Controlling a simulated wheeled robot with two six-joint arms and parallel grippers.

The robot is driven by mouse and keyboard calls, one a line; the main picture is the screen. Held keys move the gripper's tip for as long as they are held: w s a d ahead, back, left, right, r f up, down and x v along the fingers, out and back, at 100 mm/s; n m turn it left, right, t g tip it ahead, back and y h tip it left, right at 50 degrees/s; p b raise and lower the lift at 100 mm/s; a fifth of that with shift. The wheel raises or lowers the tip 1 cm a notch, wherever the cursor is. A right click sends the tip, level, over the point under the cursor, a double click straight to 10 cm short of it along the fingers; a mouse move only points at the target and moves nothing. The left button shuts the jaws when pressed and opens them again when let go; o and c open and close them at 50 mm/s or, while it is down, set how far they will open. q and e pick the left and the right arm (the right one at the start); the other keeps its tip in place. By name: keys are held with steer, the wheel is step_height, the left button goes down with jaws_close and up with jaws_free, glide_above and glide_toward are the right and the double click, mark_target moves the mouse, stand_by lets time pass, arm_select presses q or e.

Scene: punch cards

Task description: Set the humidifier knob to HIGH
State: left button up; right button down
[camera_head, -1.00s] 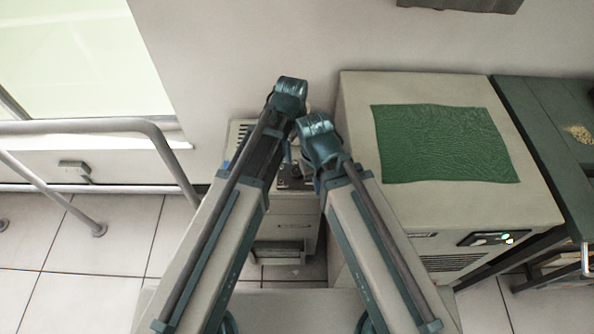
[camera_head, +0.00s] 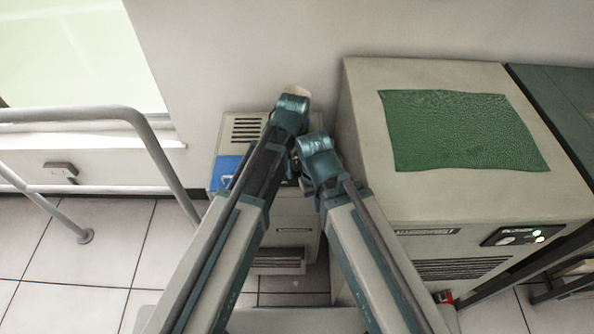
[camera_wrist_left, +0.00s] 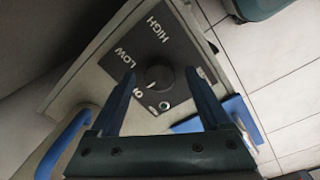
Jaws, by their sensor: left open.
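The humidifier (camera_head: 293,209) is a pale box with a slotted vent on top, standing by the wall in the head view, partly hidden by my arms. In the left wrist view its dark panel (camera_wrist_left: 186,51) carries HIGH, LOW and a third, partly hidden label beginning with O. The round black knob (camera_wrist_left: 160,77) has a pale mark pointing down-left, near the O label and away from HIGH. My left gripper (camera_wrist_left: 159,71) is open, its blue fingers appearing on either side of the knob; I cannot tell contact. My right gripper's jaws are hidden behind its wrist.
A large beige cabinet (camera_head: 365,120) with a green cloth (camera_head: 460,132) stands close on the right. A grey metal rail (camera_head: 150,150) is on the left. A blue piece (camera_head: 228,168) is at the humidifier's left side. Tiled floor (camera_head: 110,240) is open at left.

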arm_select(q)
steer(key=shift+f, duration=0.35)
arm_select(e)
steer(key=shift+f, duration=0.3)
arm_select(q)
jaws_close()
